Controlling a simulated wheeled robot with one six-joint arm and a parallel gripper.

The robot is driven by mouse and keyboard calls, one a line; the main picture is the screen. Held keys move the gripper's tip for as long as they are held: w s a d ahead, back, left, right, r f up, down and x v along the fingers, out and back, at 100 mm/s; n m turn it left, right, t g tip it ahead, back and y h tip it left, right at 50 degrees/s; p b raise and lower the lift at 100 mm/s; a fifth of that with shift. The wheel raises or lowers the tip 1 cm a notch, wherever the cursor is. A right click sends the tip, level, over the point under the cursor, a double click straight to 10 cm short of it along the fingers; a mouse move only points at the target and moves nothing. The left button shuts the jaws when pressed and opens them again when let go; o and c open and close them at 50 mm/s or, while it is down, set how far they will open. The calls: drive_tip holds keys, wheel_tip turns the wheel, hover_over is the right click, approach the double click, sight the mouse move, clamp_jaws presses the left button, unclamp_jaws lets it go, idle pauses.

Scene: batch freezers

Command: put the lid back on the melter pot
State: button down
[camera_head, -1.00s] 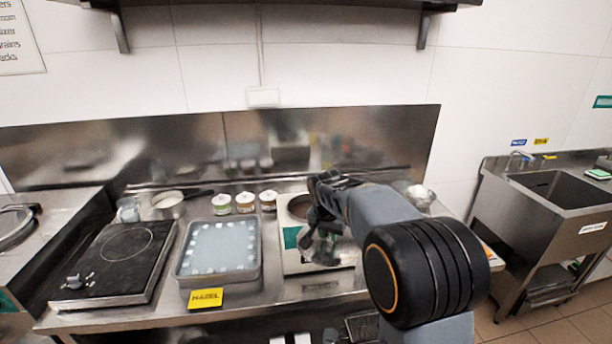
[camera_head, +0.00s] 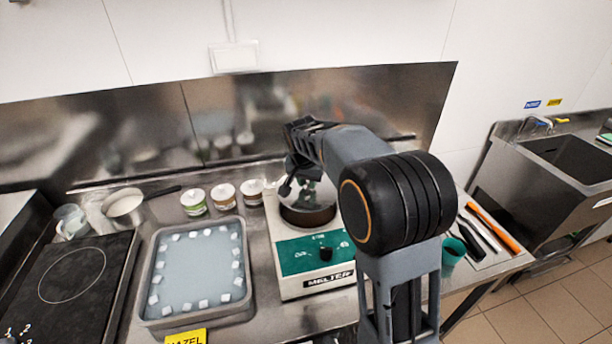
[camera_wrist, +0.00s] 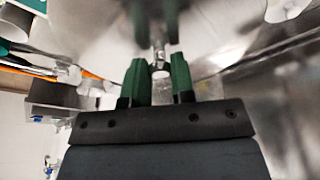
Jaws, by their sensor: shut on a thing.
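The melter (camera_head: 312,262) is a white box with a green front panel, a black knob and a MELTER label. Its round dark pot (camera_head: 307,216) opens at the top. My gripper (camera_head: 308,184) is above the pot, partly covered by my own arm. In the wrist view my gripper's green fingers (camera_wrist: 160,70) are shut on a small metal knob. The shiny lid (camera_wrist: 215,40) spreads around that knob. In the head view the lid (camera_head: 322,196) shows only in part, tilted, over the pot; whether it touches the rim I cannot tell.
A tray (camera_head: 150,312) with white cubes stands left of the melter, beside a black hob (camera_head: 70,275). Several small jars (camera_head: 223,195) stand behind. A teal cup (camera_head: 452,252) and dark and orange tools (camera_head: 490,228) lie to the right.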

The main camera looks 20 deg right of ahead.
sight(307, 191)
drive_tip(key=shift+s+f+b, duration=0.1)
drive_tip(key=shift+f+b, duration=2.1)
drive_tip(key=shift+f, duration=0.9)
drive_tip(key=shift+s, duration=0.1)
drive_tip(key=shift+f+b, duration=0.15)
drive_tip(key=shift+b, duration=0.25)
idle(0.3)
drive_tip(key=c, duration=0.9)
unclamp_jaws()
drive_tip(key=shift+o, duration=0.5)
drive_tip(key=o, duration=0.4)
